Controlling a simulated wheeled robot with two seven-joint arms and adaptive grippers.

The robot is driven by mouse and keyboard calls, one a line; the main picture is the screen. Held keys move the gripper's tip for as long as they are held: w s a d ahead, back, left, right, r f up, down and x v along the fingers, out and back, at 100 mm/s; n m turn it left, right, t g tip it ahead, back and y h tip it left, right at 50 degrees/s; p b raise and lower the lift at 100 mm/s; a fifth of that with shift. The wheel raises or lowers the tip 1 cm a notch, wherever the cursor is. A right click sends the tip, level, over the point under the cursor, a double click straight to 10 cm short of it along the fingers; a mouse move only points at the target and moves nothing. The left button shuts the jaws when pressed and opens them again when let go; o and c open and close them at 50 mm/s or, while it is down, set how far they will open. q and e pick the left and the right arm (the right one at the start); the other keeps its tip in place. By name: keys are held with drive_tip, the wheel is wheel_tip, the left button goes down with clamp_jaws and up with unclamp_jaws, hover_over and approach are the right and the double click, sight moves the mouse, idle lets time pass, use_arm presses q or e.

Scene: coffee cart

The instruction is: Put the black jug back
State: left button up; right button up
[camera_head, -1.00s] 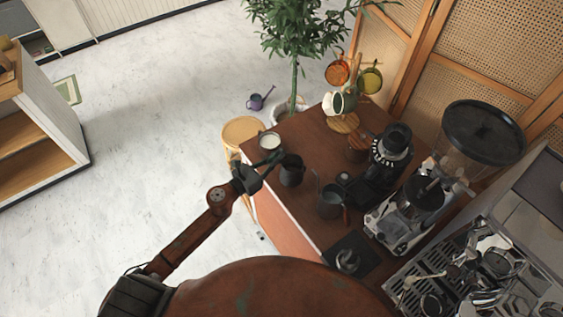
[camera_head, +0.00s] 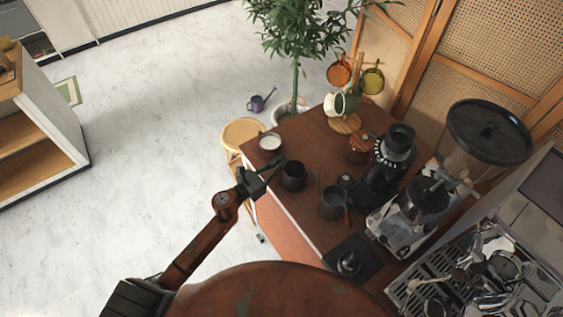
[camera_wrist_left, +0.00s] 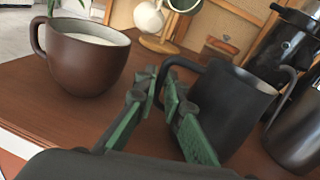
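The black jug (camera_head: 293,178) stands upright on the brown counter near its left edge. In the left wrist view the jug (camera_wrist_left: 232,105) is at right of centre, with its handle towards the fingertips. My left gripper (camera_head: 268,171) is at the jug's left side. In the left wrist view its green-padded fingers (camera_wrist_left: 160,88) are apart, with counter showing between them, and the handle lies at or between their tips. Firm contact is not visible. My right gripper is not in view.
A brown cup of white liquid (camera_head: 270,142) stands behind the jug, left of the fingers in the wrist view. A dark pitcher (camera_head: 332,204) stands close on the jug's right. The counter (camera_head: 300,209) has some bare room in front. A grinder (camera_head: 397,148) is farther right.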

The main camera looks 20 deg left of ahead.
use_arm(q)
drive_tip(key=o, duration=0.3)
drive_tip(key=shift+r, duration=0.2)
drive_tip(key=b+v, duration=0.1)
drive_tip(key=v, duration=1.1)
drive_tip(key=shift+f, duration=0.1)
